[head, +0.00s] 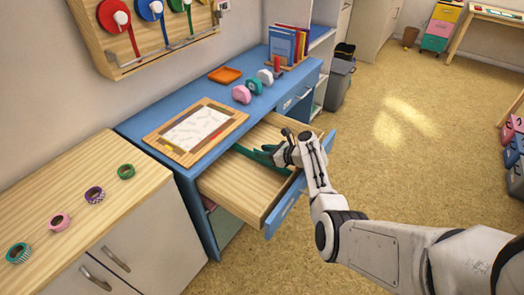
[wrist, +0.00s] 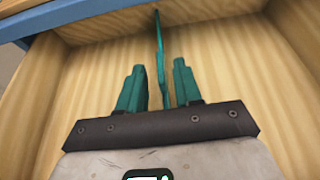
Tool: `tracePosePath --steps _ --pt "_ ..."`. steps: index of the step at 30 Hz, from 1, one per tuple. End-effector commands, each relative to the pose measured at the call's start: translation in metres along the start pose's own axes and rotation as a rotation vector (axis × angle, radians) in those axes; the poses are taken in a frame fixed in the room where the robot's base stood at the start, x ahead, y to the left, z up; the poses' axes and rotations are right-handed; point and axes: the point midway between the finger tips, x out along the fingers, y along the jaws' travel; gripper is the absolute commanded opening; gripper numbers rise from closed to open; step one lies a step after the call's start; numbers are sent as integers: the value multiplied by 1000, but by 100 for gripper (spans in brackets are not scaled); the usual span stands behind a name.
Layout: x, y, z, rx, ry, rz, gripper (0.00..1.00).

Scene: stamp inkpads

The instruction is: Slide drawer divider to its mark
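The drawer divider (head: 246,153) is a thin teal panel standing in an open wooden drawer (head: 232,189) with a blue front. In the wrist view the divider (wrist: 160,58) runs lengthwise from the drawer's back wall down between my fingers. My gripper (head: 275,150) is low inside the drawer. In the wrist view my gripper's (wrist: 157,82) two teal fingers stand on either side of the divider, with a visible gap on each side. The gripper is open. The divider's near end is hidden by my gripper, and I cannot make out a mark.
The drawer's wooden side walls and blue front border the space around my gripper. A wooden-topped cabinet (head: 90,200) stands at left.

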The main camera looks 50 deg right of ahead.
Motion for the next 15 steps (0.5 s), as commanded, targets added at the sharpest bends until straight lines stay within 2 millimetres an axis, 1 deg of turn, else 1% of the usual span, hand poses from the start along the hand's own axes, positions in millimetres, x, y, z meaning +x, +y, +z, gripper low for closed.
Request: tracePosePath --steps 1,7,12,15 --pt "-10 0 2 0 1 -3 34" --pt "-40 0 1 1 1 -2 34" --pt "-56 0 0 0 1 -1 34" --pt "-59 0 0 -1 1 0 34"
